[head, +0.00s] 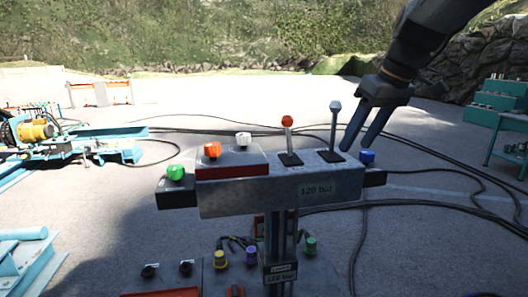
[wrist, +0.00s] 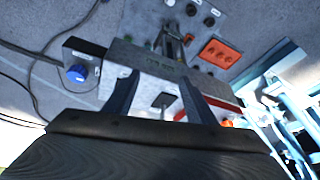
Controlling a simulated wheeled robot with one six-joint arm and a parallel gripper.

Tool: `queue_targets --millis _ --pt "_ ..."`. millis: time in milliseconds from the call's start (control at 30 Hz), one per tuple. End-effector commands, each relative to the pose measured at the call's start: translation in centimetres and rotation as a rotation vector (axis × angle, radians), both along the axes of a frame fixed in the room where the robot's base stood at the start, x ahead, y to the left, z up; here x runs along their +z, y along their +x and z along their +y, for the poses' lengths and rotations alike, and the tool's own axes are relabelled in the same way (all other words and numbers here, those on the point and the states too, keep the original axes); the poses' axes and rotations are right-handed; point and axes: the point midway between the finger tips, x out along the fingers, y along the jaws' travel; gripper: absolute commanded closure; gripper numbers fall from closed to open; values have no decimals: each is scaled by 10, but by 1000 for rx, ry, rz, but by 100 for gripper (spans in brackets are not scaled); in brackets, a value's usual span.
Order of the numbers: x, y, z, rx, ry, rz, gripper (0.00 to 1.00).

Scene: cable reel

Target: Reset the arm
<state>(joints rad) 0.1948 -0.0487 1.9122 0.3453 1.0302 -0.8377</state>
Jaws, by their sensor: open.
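My gripper (head: 366,127) hangs above the right end of a control panel (head: 245,204), its two blue-grey fingers pointing down and apart. It is open with nothing between the fingers. In the wrist view my gripper (wrist: 158,98) also shows open over the panel (wrist: 150,65). A white-knobbed lever (head: 335,125) stands upright just left of the fingers, and a blue knob (head: 367,157) is just below them. I cannot tell whether a finger touches the lever. The blue knob also shows in the wrist view (wrist: 77,74).
An orange-knobbed lever (head: 288,138), a white knob (head: 243,139), an orange knob (head: 212,150) and a green knob (head: 175,172) line the panel. Black cables (head: 425,152) lie on the ground. A teal table (head: 508,128) stands far right. Blue machinery (head: 80,145) is at left.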

Motion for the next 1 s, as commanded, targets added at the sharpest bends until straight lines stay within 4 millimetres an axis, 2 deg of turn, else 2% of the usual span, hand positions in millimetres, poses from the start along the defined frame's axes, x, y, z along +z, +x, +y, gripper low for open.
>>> queue_targets --millis 33,167,300,400,500,600,700,1000 --pt "-33 -5 3 -35 -4 34 50" --pt "-119 -25 9 -158 -31 120 50" --pt "-209 -59 15 -289 -70 195 50" --pt "-265 -89 19 -366 -97 234 50" --pt "-306 -117 23 -425 -117 258 50" --pt "-333 -138 25 -465 -128 273 50" --pt "-346 -149 26 -489 -131 280 50" --pt "-348 -153 26 -498 -133 282 50"
